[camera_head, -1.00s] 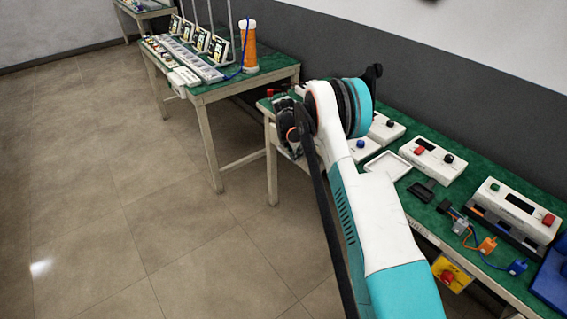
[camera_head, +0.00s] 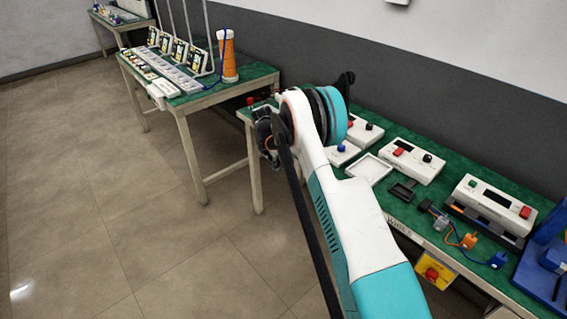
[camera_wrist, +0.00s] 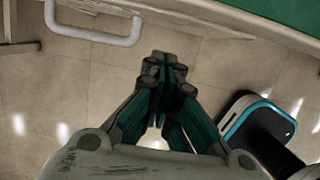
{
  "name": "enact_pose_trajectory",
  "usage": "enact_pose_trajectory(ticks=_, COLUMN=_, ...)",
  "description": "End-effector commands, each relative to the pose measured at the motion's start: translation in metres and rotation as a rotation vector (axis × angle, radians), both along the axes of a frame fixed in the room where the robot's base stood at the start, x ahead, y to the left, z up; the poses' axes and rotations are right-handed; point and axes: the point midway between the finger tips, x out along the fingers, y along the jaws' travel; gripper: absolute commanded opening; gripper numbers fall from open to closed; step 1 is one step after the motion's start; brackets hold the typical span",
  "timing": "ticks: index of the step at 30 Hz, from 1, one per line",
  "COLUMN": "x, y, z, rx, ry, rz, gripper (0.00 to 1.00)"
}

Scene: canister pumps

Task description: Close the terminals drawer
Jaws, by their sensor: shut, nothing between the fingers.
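A pale U-shaped handle (camera_wrist: 95,38) shows at the upper left of the wrist view, below a pale front edge (camera_wrist: 170,12) that runs along the top. I cannot tell from its label whether this is the terminals drawer, or how far it stands out. My gripper (camera_wrist: 165,62) is shut and empty, its fingertips together below and to the right of the handle, apart from it. In the head view my gripper's dark end (camera_head: 268,135) is at the near bench's left end; its fingertips and the drawer cannot be made out there.
The near green-topped bench (camera_head: 385,140) holds white control boxes (camera_head: 412,160), a white tray (camera_head: 368,170), wired connectors (camera_head: 465,240) and a blue holder (camera_head: 540,265). A yellow box (camera_head: 432,274) with a red button hangs at its front. A second bench (camera_head: 235,88) stands farther left. The tiled floor at left is clear.

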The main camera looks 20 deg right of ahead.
Motion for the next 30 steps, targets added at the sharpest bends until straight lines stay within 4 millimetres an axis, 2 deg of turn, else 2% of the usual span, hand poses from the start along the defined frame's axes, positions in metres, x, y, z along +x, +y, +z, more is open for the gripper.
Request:
enact_pose_trajectory(ticks=1, x=-0.001, y=0.014, z=-0.001, rx=0.001, ry=0.001, rz=0.004, gripper=0.00)
enact_pose_trajectory(ticks=3, x=-0.002, y=0.014, z=0.022, rx=0.001, ry=0.001, rz=0.001, gripper=0.00)
enact_pose_trajectory(ticks=6, x=-0.004, y=0.019, z=0.044, rx=0.002, ry=0.002, rz=0.001, gripper=0.00)
enact_pose_trajectory(ticks=12, x=-0.007, y=0.029, z=0.078, rx=0.002, ry=0.002, rz=0.001, gripper=0.00)
enact_pose_trajectory(ticks=18, x=-0.008, y=0.033, z=0.095, rx=0.002, ry=0.002, rz=0.001, gripper=0.00)
enact_pose_trajectory(ticks=25, x=-0.009, y=0.034, z=0.101, rx=0.003, ry=-0.003, rz=-0.007, gripper=0.00)
enact_pose_trajectory(ticks=28, x=-0.013, y=0.037, z=0.118, rx=0.010, ry=-0.024, rz=-0.041, gripper=0.00)
enact_pose_trajectory(ticks=30, x=-0.019, y=0.041, z=0.137, rx=0.020, ry=-0.048, rz=-0.085, gripper=0.00)
